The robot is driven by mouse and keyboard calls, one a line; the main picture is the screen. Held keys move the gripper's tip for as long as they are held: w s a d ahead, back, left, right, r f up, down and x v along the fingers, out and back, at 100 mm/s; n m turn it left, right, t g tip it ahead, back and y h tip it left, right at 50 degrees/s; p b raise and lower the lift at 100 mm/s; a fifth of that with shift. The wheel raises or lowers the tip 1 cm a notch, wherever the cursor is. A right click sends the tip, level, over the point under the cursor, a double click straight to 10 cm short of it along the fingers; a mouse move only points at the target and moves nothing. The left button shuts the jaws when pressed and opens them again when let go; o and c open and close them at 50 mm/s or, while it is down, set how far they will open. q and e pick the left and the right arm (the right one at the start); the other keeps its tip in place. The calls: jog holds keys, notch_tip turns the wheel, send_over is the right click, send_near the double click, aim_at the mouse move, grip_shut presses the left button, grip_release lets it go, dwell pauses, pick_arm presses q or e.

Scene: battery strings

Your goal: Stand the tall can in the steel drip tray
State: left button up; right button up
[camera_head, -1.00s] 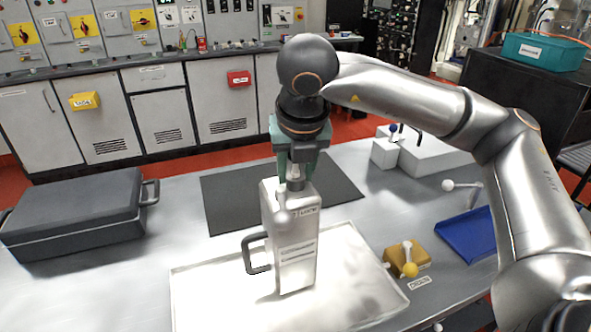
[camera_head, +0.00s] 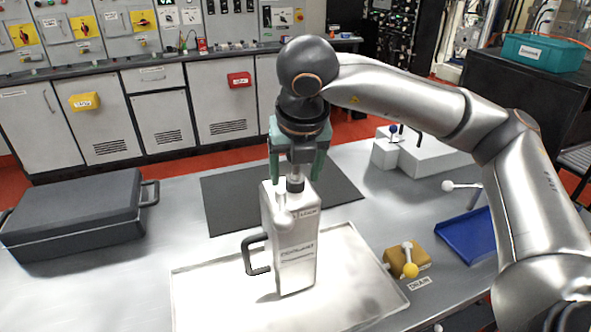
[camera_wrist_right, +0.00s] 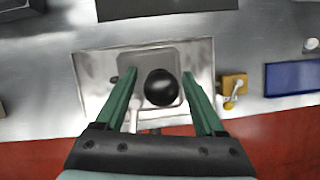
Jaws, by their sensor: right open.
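The tall can (camera_head: 295,250) is pale metal with a side handle and stands upright in the steel drip tray (camera_head: 208,297), inside its rim. My right gripper (camera_head: 297,175) is directly above the can, pointing down, with its green fingers spread on both sides of the can's neck. In the right wrist view the open fingers (camera_wrist_right: 160,74) flank the can's round black top (camera_wrist_right: 161,88), with a gap on each side. The tray's rim (camera_wrist_right: 92,60) shows around the can there. The can's base is in view on the tray floor. My left gripper is not in view.
A dark mat (camera_head: 225,200) lies behind the tray. A dark case (camera_head: 75,215) is at the left. A yellow valve block (camera_head: 408,260) and blue bin (camera_head: 468,237) are right of the tray. A white block (camera_head: 435,160) stands at the back right.

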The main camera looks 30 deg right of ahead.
jog(key=p+v, duration=0.1)
jog(key=v, duration=1.1)
